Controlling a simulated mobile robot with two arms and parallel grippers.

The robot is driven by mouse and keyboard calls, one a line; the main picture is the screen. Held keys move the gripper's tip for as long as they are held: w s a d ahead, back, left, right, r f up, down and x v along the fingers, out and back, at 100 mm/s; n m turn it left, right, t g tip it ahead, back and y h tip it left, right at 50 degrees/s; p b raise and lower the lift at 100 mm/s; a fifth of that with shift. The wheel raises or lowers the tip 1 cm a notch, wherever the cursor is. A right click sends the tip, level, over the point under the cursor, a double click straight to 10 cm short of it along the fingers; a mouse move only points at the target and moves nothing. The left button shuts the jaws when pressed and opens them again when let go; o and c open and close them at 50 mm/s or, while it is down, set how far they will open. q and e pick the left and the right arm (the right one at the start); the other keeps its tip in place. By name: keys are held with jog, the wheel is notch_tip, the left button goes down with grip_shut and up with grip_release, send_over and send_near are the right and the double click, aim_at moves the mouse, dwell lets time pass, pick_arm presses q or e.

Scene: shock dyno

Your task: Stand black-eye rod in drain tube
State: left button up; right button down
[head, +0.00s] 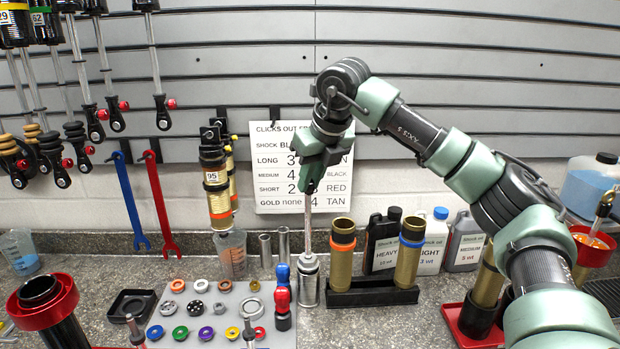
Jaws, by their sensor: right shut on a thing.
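My right gripper (311,186) is shut on the upper end of a thin bright rod (308,220), which hangs upright below the fingers. The rod's lower end meets the top of a silver metal cylinder (309,288) on the bench, which looks like the drain tube. I cannot tell how deep the rod sits in it. My left gripper is not in view.
A black stand with two gold tubes (341,262) is close to the right of the cylinder. Red and blue-topped tools (282,298) and a parts mat (178,308) are on its left. Two plain metal tubes (266,251) stand behind. Bottles (382,240) line the wall.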

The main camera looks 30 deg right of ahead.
aim_at(310, 210)
jog(key=shift+f+b, duration=2.5)
jog(key=shift+f, duration=1.1)
jog(key=c, duration=1.3)
grip_release()
jog(key=shift+b+v, duration=0.65)
jog(key=shift+v, duration=3.3)
